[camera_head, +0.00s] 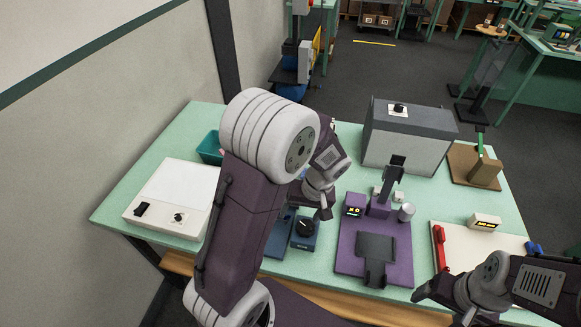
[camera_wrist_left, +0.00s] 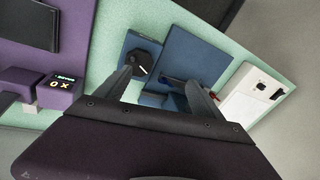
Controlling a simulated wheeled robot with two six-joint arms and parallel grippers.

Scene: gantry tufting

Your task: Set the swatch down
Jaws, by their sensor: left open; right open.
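I cannot pick out a swatch for certain in either view. A dark square plate (camera_head: 376,247) lies on the purple station (camera_head: 347,262) in the head view; I cannot tell whether it is or carries the swatch. My left gripper (camera_head: 326,211) is over the table beside the blue knob unit (camera_head: 305,230). My right gripper (camera_head: 436,301) is open, low at the table's front right.
A white box (camera_head: 172,200) with a switch and knob stands at the left. A teal bin (camera_head: 209,149), partly hidden by my left arm, is behind it. A grey box (camera_head: 405,140) stands at the back. A white board (camera_head: 470,250) with a red handle (camera_head: 439,245) lies at the right.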

